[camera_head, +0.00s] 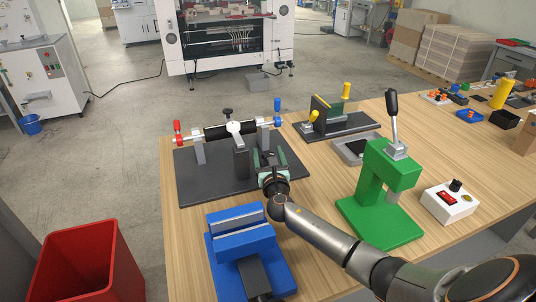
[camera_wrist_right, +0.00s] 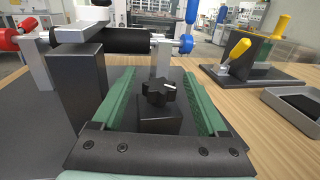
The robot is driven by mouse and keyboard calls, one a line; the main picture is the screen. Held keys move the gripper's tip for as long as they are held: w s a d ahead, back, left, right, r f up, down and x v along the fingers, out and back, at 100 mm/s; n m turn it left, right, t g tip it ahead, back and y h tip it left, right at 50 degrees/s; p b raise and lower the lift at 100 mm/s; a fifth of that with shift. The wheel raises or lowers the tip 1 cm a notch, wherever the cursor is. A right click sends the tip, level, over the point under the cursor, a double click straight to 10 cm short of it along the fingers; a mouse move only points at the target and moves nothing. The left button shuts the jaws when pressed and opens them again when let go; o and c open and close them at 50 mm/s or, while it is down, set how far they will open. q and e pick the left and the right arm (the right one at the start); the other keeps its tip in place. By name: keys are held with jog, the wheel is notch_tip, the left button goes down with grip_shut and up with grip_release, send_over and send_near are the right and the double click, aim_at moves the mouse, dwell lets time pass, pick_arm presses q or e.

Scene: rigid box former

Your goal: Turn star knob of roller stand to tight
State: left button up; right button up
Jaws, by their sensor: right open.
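The roller stand has a black roller (camera_head: 215,132) with red and blue end handles, carried by grey posts on a dark base plate (camera_head: 200,185). In the right wrist view the black star knob (camera_wrist_right: 159,92) sits on a dark block (camera_wrist_right: 160,120), with a white mark on one lobe. My right gripper (camera_head: 268,165) is over the plate on the roller's near side. Its green-lined fingers (camera_wrist_right: 158,78) are open on either side of the knob, with visible gaps to it. In the head view the gripper mostly hides the knob. My left gripper is not in view.
A dark post (camera_wrist_right: 78,95) stands close left of my fingers. A blue vise (camera_head: 240,250) and a green press (camera_head: 385,195) stand nearer on the wooden table. A yellow-handled fixture (camera_head: 345,125) and a grey tray (camera_head: 352,148) are to the right.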

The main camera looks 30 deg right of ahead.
aim_at(268, 153)
jog(key=shift+r, duration=0.35)
notch_tip(268, 153, up, 3)
jog(key=shift+p, duration=0.85)
jog(key=s+a+r+p, duration=0.2)
jog(key=s+a+r, duration=0.5)
jog(key=s, duration=0.5)
notch_tip(268, 153, up, 2)
jog(key=shift+a+r+p, duration=0.15)
jog(key=shift+a+p, duration=0.05)
jog(key=shift+p, duration=0.15)
